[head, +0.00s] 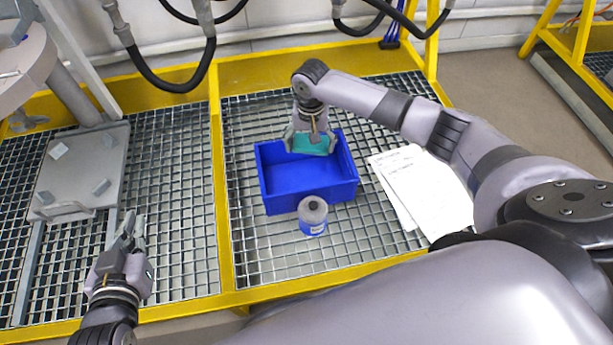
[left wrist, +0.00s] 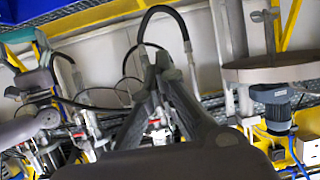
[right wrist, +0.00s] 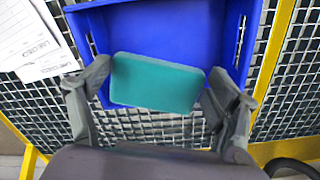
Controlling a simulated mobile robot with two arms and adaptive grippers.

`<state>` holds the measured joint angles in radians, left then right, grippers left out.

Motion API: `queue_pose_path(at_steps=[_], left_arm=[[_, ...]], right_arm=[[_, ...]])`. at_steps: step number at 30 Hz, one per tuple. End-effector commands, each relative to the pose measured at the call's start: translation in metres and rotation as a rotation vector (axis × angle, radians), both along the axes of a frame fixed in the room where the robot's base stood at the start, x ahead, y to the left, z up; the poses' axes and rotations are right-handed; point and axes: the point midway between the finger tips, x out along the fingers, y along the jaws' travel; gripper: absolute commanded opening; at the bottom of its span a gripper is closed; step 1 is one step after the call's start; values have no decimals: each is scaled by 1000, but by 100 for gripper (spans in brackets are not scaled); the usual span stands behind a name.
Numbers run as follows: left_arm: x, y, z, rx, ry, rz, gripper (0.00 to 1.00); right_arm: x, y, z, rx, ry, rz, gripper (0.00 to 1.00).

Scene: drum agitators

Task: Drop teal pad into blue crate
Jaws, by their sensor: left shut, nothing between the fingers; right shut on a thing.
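The teal pad (head: 311,146) is held at the far edge of the blue crate (head: 308,184), which stands on the grating. My right gripper (head: 311,140) is shut on the pad, one finger at each end. In the right wrist view the pad (right wrist: 156,82) lies flat between the fingers of my right gripper (right wrist: 157,97), with the crate (right wrist: 170,30) behind it. The visible crate floor is empty. My left gripper (head: 132,230) is shut and empty, over the grating to the left of the crate. It also shows in the left wrist view (left wrist: 160,75).
White papers (head: 425,190) lie to the right. A grey plate (head: 80,172) is at the left. Yellow beams (head: 222,200) frame the grating. Black hoses (head: 175,85) hang behind.

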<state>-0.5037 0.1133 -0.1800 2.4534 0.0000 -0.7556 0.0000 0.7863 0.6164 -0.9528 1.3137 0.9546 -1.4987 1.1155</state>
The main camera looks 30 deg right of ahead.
Motion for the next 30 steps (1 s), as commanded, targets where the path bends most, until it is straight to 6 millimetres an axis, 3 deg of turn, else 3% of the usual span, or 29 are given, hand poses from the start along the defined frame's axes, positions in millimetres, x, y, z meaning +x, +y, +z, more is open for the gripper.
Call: queue_pose_path(at_steps=[13, 24, 30], left_arm=[[21, -15, 65, -90, -364, -24, 0], [17, -22, 118, -164, -646, -40, 0], [12, -23, 134, -189, -735, -45, 0]], right_arm=[[0, 0, -14, -1, 0, 0, 60], [0, 0, -23, -1, 0, 0, 60], [0, 0, -26, -1, 0, 0, 60]])
